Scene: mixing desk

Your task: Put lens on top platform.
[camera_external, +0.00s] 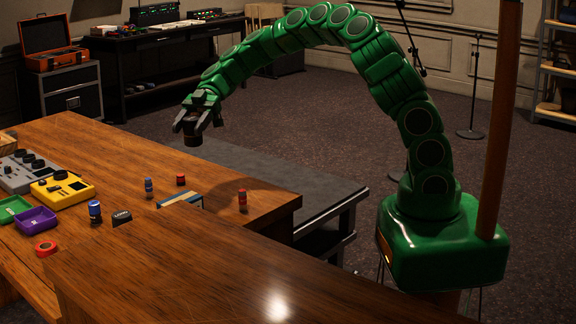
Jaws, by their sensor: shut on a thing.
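My green arm arches over from the right. Its gripper (198,121) is shut on a short dark cylinder, which looks like the lens (192,138). It holds the lens in the air, in the picture above the far side of the wooden desk (110,150). The gap below it is hard to judge. A low grey-topped bench (290,176) stands behind the desk to the right of the lens. A raised wooden surface (250,265) fills the front. I cannot tell which surface is the top platform.
On the desk are a yellow box (62,189), a grey control box (25,172), green (14,208) and purple (36,219) trays, a red ring (46,248), a blue cylinder (95,211), a striped block (180,201) and a red cylinder (242,200). The bench top looks mostly clear.

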